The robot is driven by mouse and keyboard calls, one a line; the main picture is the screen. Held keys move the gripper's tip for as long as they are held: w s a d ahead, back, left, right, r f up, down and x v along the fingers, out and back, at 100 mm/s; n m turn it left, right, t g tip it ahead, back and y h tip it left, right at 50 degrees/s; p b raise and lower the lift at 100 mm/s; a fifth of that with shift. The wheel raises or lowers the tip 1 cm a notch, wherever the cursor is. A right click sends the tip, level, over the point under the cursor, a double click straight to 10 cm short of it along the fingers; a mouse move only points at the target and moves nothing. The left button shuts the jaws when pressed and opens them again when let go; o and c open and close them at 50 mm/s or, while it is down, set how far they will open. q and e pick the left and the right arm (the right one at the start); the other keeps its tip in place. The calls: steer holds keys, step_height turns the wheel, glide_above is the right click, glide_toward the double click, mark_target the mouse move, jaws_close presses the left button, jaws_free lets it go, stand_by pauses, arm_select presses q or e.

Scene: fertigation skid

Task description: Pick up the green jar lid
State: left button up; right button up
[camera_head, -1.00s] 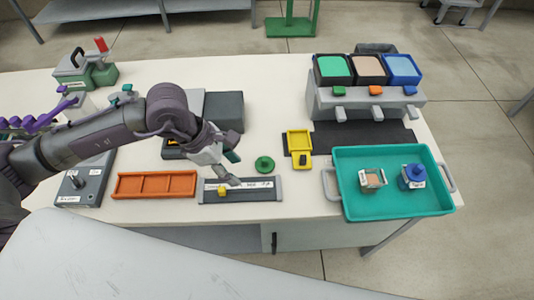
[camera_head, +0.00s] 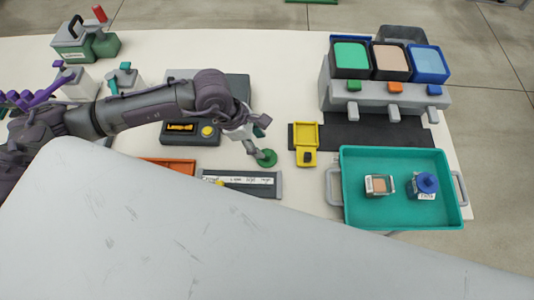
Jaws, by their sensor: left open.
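The green jar lid (camera_head: 267,159) is a small round disc with a knob, lying on the white table just above the grey labelled strip. My left gripper (camera_head: 257,150) is open, and its fingers reach down at the lid's left edge, partly covering it. I cannot tell whether the fingers touch the lid. My right gripper is not in view.
Further right is a teal tray (camera_head: 350,217) holding a small jar (camera_head: 379,186) and a blue-capped jar (camera_head: 424,185). An orange tray (camera_head: 172,165) and a grey labelled strip (camera_head: 262,184) lie nearer. A dispenser with coloured bins (camera_head: 388,95) stands at the back right.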

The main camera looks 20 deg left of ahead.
mark_target(265, 153)
arm_select(q)
steer(key=shift+d+f, duration=0.1)
steer(key=shift+f, duration=0.25)
steer(key=p+x, duration=0.1)
steer(key=x, duration=0.1)
steer(key=shift+s+d+f+p, duration=0.1)
steer(key=shift+s+f+p, duration=0.05)
steer(key=shift+f+p, duration=0.2)
steer(key=shift+x, duration=1)
steer(key=shift+f, duration=0.25)
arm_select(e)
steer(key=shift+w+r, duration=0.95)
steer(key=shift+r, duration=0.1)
arm_select(q)
steer(key=shift+c, duration=0.8)
jaws_close()
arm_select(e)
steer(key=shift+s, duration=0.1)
